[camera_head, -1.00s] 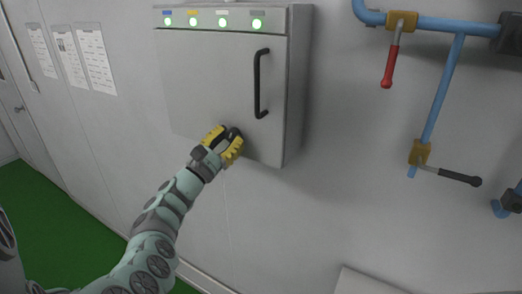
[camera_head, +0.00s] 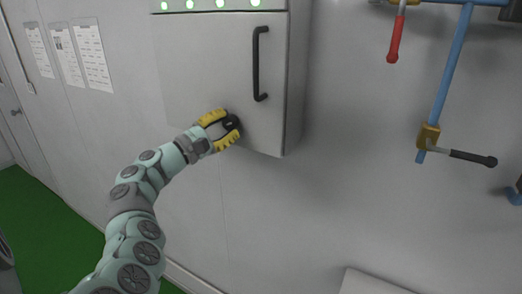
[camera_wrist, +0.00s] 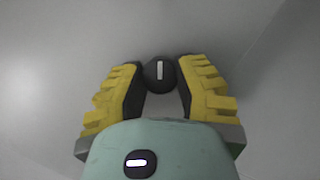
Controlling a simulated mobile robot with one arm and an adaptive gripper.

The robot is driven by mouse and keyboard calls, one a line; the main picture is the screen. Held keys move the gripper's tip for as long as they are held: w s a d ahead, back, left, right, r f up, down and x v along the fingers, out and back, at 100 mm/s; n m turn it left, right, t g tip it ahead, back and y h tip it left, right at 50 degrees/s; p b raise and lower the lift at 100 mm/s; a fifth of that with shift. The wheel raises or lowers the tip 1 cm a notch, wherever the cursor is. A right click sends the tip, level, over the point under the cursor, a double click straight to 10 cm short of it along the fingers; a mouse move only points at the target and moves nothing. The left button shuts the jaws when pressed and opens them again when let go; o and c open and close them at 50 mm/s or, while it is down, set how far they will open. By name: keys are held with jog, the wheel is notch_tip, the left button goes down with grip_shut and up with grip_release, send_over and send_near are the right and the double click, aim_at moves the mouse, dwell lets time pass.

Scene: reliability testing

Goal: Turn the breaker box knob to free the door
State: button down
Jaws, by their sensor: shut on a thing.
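The grey breaker box (camera_head: 205,60) hangs on the wall, its door flat against the box front. A black vertical handle (camera_head: 256,62) is at the door's right side. The small round black knob (camera_head: 231,122) is low on the door; it also shows in the wrist view (camera_wrist: 160,75), its white mark upright in the picture. My gripper (camera_head: 227,124), with yellow-padded fingers, is shut on the knob, one finger on each side.
Blue pipes (camera_head: 450,80) with a red-handled valve (camera_head: 395,40) and a black-handled valve (camera_head: 472,158) are on the wall at right. Paper sheets (camera_head: 92,55) hang at left. A pale panel (camera_head: 375,283) is at bottom right. The wall below the box is clear.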

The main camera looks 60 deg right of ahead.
jog(key=shift+s+r, duration=0.1)
jog(key=shift+s, duration=0.05)
jog(key=c, duration=0.6)
grip_release()
jog(key=v, duration=1.2)
